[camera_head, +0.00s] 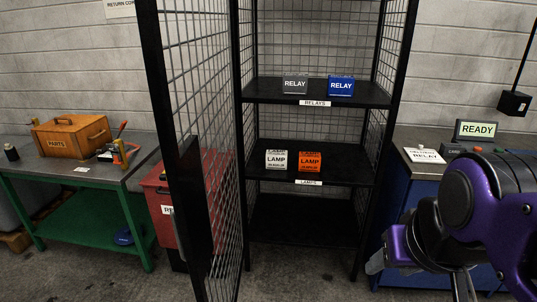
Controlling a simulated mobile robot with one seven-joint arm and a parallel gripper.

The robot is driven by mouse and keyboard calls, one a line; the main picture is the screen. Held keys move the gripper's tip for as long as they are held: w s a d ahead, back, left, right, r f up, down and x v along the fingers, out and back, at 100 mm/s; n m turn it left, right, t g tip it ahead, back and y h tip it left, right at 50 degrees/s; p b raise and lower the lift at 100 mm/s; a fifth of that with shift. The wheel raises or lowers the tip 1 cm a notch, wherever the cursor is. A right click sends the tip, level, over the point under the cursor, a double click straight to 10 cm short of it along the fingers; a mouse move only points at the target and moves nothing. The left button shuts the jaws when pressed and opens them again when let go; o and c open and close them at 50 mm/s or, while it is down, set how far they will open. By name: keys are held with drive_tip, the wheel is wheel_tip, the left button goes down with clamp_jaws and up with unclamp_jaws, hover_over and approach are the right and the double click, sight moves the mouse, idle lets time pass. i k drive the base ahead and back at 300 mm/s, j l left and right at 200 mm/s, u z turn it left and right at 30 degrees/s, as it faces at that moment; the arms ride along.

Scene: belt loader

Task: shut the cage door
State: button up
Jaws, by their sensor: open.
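The cage (379,100) is a black-framed mesh cabinet with shelves in the middle of the view. Its mesh door (213,120) stands open, swung out toward me on the left side. A dark vertical plate (188,190) shows on the door's near edge. My purple gripper (420,275) is at the lower right, right of the cage opening and well apart from the door. It is open, with nothing seen between its fingers, and the lower part is cut off by the picture edge.
Relay boxes (341,86) and lamp boxes (309,161) stand on the cage shelves. A green bench (75,224) with a wooden parts box (71,136) is at left. A red bin (158,190) stands behind the door. A blue cabinet with a READY display (477,129) is at right.

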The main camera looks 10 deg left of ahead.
sight(190, 219)
drive_tip(key=k+j, duration=0.1)
drive_tip(key=j, duration=0.45)
drive_tip(key=k+j, duration=0.1)
drive_tip(key=j, duration=1)
drive_tip(key=j+u, duration=0.1)
drive_tip(key=j, duration=0.15)
drive_tip(key=k+j+u, duration=0.25)
drive_tip(key=u, duration=0.3)
drive_tip(key=i+z, duration=0.15)
drive_tip(key=k+l, duration=0.05)
